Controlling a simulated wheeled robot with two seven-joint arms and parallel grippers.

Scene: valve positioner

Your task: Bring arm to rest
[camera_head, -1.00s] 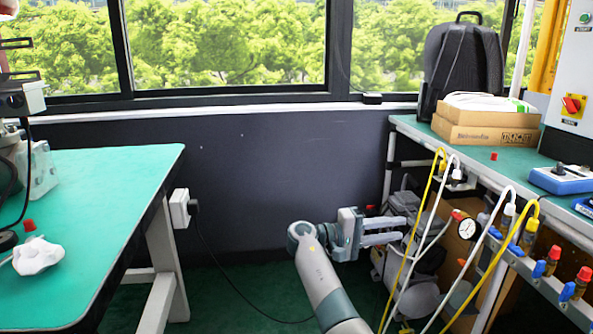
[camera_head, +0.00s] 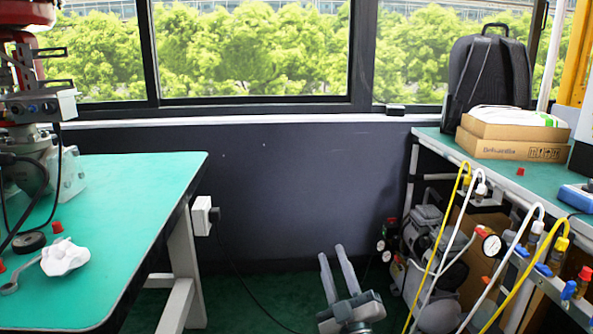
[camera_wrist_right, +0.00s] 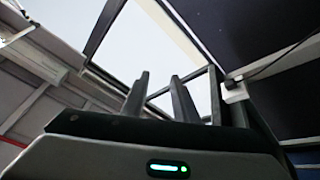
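My right gripper (camera_head: 332,252) is low in the middle of the head view, in front of the dark wall and above the green floor. Its two fingers point up and stand apart, with nothing between them. In the right wrist view the fingers (camera_wrist_right: 159,78) also stand apart and empty, against the window and ceiling. Most of my right arm is below the head view's lower edge. My left gripper is not in view.
A green table (camera_head: 130,195) stands on the left, with a white lump (camera_head: 64,258) and valve equipment (camera_head: 32,165). A bench (camera_head: 440,146) with boxes (camera_head: 510,140) and a backpack (camera_head: 487,75) is on the right. Yellow and white hoses hang before it, near a compressor (camera_head: 422,232).

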